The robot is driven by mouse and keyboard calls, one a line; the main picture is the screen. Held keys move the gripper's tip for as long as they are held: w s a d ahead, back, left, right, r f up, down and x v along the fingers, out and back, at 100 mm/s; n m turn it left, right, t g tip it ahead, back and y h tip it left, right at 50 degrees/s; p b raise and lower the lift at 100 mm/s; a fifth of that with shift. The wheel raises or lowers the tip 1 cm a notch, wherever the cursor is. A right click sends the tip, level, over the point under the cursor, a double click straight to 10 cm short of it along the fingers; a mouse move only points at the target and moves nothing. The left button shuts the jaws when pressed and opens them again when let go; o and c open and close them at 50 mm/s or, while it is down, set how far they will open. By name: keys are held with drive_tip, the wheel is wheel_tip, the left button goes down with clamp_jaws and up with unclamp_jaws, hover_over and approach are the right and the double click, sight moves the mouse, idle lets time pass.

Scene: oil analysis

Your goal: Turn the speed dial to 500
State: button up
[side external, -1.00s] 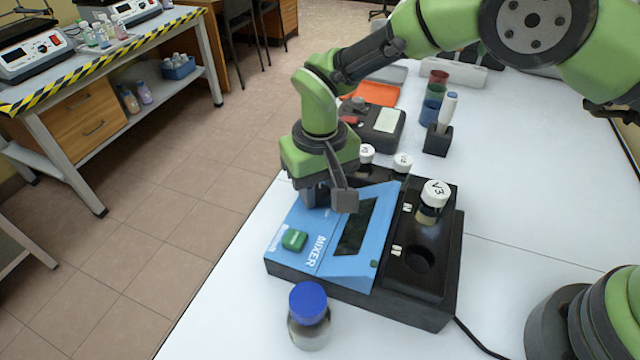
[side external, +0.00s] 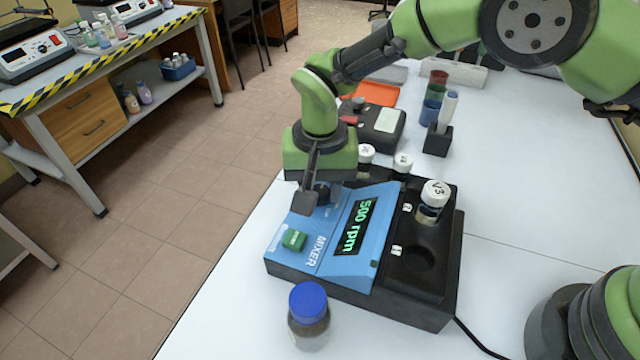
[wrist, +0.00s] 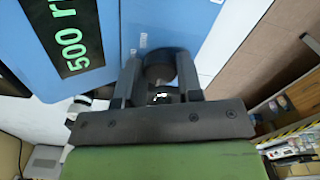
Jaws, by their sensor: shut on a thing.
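The blue-topped mixer (side external: 281,243) sits on the white table in the side view, and its blue panel also shows in the wrist view (wrist: 155,22). Its display (side external: 355,227) is lit and reads "500 rpm"; the wrist view shows part of the same display (wrist: 68,36) with "500". My gripper (wrist: 158,70) is shut on the dark round speed dial (wrist: 158,66), with a finger on each side of it. In the side view my gripper (side external: 318,195) points down at the mixer's far part and mostly hides the dial. A green button (side external: 294,240) is on the panel's near end.
A blue-capped bottle (side external: 308,315) stands in front of the mixer. A vial marked V3 (side external: 432,202) and other white-capped vials stand in the mixer's black rack, beside an empty hole (side external: 419,257). A pipette stand (side external: 438,140) is behind.

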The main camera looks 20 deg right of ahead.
sight(320, 190)
drive_tip(key=o, duration=0.9)
wheel_tip(320, 190, up, 10)
idle(0.5)
drive_tip(key=s+d+r+t+y, duration=0.1)
drive_tip(key=s+d+r+t, duration=0.15)
drive_tip(key=d+r, duration=0.45)
drive_tip(key=s+d+r+t+y, duration=0.1)
drive_tip(key=s+d+r, duration=0.4)
drive_tip(key=r, duration=0.4)
drive_tip(key=s+d+t, duration=0.1)
drive_tip(key=s+d, duration=0.1)
drive_tip(key=s, duration=0.2)
drive_tip(key=s+d+t, duration=0.1)
drive_tip(key=s+d, duration=0.2)
drive_tip(key=s, duration=0.2)
drive_tip(key=s+d+t, duration=0.1)
drive_tip(key=s+d, duration=0.2)
drive_tip(key=s, duration=0.1)
drive_tip(key=shift+s+f+n+t, duration=0.15)
drive_tip(key=shift+s+n+t, duration=0.1)
drive_tip(key=shift+n+t, duration=0.1)
